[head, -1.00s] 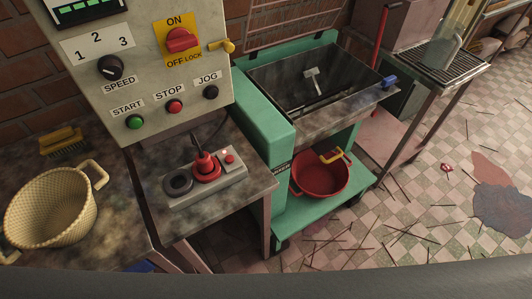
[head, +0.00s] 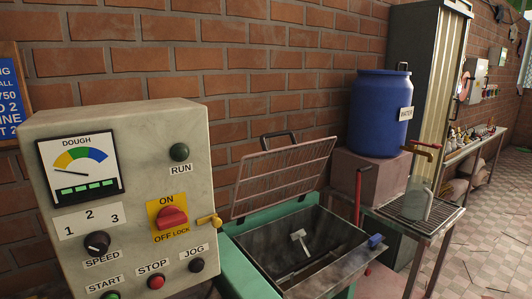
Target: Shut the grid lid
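The grid lid (head: 284,176) is a wire mesh panel in a frame, with a dark handle (head: 278,137) on its top edge. It stands open, raised and leaning back toward the brick wall behind the machine. Below it is the open metal trough (head: 345,262) of the green machine (head: 246,268), with a pale metal paddle (head: 300,240) inside. A blue part (head: 376,241) sits on the trough's right rim. Neither of my grippers is in view.
A control box (head: 130,190) with a red ON/OFF switch (head: 172,217) and a yellow lock tab (head: 209,221) stands left of the trough. A blue water barrel (head: 379,108) on a block and a grated stand (head: 418,212) are to the right. Tiled floor is at the far right.

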